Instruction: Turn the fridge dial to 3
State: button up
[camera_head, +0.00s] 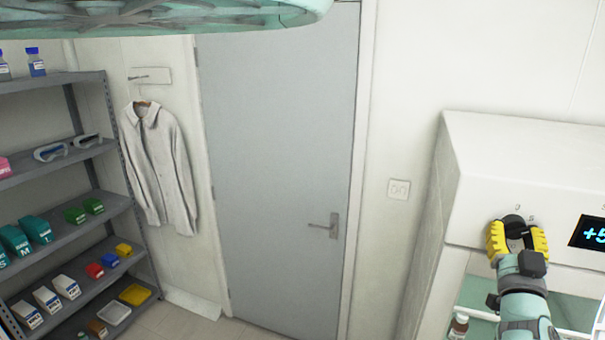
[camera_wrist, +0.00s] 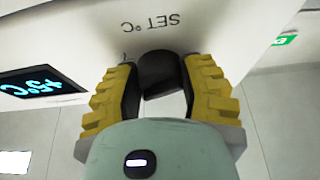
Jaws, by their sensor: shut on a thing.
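The fridge (camera_head: 535,160) is the white unit at the right of the head view. Its dark round dial (camera_head: 514,221) sits on the front panel, left of a lit blue display (camera_head: 594,234) that begins with "+5". My gripper (camera_head: 517,233) has its yellow fingers on both sides of the dial and is shut on it. In the wrist view the dial (camera_wrist: 160,73) is between the fingers, under upside-down "SET °C" lettering. The display (camera_wrist: 40,86) shows upside down there. Most scale numbers and the dial's pointer are hidden or too small to read.
A bottle (camera_head: 458,327) stands below the panel inside the fridge. A grey door (camera_head: 275,160) and a wall switch (camera_head: 398,189) are to the left. A shelf rack (camera_head: 60,230) with boxes and a hanging white coat (camera_head: 158,165) are at far left.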

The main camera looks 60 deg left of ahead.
jog(key=shift+f+n+y, duration=0.1)
jog(key=shift+n+y, duration=0.2)
jog(key=shift+n, duration=0.2)
jog(key=n+g+y+b, duration=0.1)
jog(key=n, duration=0.2)
jog(key=n+g+y+b, duration=0.1)
jog(key=n+g+b, duration=0.1)
jog(key=n, duration=0.2)
jog(key=shift+w, duration=0.1)
jog(key=n+g+b, duration=0.1)
jog(key=n+g, duration=0.1)
jog(key=n, duration=0.2)
jog(key=n+g+y+b, duration=0.1)
jog(key=n+b, duration=0.1)
jog(key=n, duration=0.2)
jog(key=shift+d+r+g, duration=0.1)
jog(key=shift+r+g, duration=0.1)
jog(key=shift+g, duration=0.2)
jog(key=shift+w, duration=0.1)
jog(key=o, duration=1.2)
jog(key=shift+d, duration=0.1)
jog(key=v, duration=1.2)
